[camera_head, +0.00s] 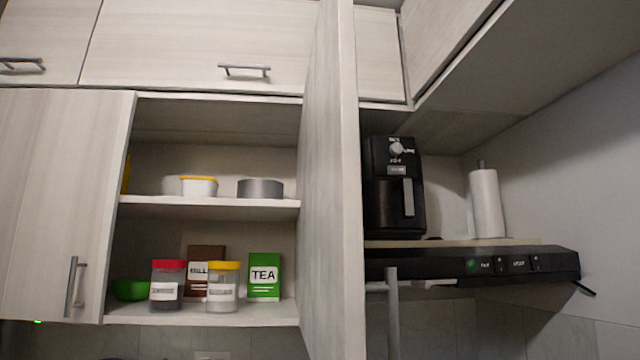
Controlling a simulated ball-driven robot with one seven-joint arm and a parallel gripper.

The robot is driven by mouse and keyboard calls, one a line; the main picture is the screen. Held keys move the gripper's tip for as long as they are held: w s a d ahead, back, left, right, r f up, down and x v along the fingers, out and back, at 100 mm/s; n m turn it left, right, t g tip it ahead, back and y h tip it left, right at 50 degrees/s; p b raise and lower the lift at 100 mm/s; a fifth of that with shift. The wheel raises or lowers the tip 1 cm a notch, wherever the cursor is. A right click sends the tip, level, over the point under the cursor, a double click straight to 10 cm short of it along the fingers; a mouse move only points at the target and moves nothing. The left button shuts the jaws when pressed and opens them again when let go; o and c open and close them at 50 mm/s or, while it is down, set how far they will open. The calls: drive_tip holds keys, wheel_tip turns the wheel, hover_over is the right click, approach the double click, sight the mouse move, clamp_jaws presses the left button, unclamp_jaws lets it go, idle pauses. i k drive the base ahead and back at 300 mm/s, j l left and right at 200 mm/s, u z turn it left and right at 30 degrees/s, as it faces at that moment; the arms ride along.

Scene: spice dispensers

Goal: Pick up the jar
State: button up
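Two clear jars with white labels stand upright on the lower shelf of the open cabinet. The jar with the red lid (167,287) is on the left and has dark contents. The jar with the yellow lid (222,288) is just to its right and has pale contents. The label text is too small to read. My gripper is not in view.
Behind the jars stands a brown box (205,258); a green TEA box (264,277) is right, a green bowl (130,290) left. The upper shelf (210,202) holds containers. The open door (328,180) bounds the right side, its grey handle (392,320) sticking out.

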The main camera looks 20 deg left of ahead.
sight(223, 292)
drive_tip(key=u, duration=1.3)
